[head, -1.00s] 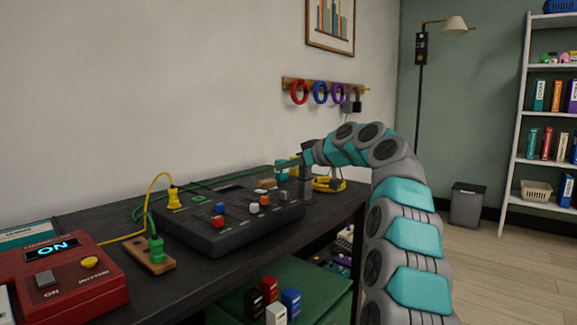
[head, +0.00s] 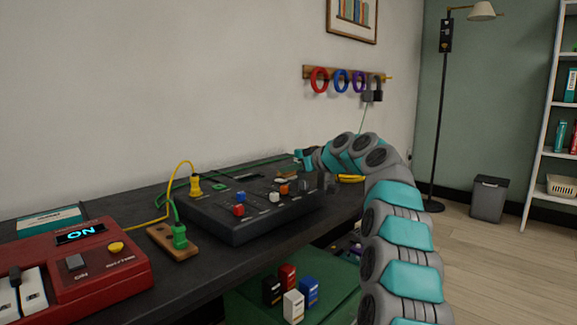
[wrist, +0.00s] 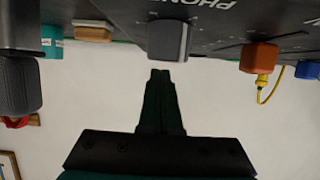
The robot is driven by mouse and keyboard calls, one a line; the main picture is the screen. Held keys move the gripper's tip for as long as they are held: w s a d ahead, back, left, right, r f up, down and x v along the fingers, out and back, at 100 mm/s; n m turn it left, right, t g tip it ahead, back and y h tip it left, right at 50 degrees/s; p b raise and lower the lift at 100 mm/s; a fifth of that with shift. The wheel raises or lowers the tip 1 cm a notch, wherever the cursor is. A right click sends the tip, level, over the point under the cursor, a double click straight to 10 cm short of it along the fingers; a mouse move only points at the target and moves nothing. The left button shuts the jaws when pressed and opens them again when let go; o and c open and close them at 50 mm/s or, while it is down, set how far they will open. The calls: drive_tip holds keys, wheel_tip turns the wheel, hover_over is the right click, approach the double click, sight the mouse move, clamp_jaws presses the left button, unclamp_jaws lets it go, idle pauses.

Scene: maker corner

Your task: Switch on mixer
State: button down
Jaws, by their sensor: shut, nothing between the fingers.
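The mixer (head: 235,222) is a black slanted console with red, blue, orange and white slider caps, on the dark bench in the head view. My gripper (wrist: 160,75) is shut and empty in the wrist view, its dark fingertips close below a grey cap (wrist: 168,40) by upside-down lettering that starts "PHON". I cannot tell whether they touch. An orange cap (wrist: 260,58) and a blue cap (wrist: 308,70) are to the right. A thick dark grey post (wrist: 20,85) stands at the left. In the head view my gripper is hard to make out at the mixer's far right end.
A red box (head: 115,275) with a lit "ON" display is at the front left. A green plug (head: 179,235) on a wooden block and a yellow plug (head: 195,184) with cables are by the mixer. Several coloured blocks (head: 293,304) stand on a green surface below.

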drive_tip(key=shift+f, duration=0.7)
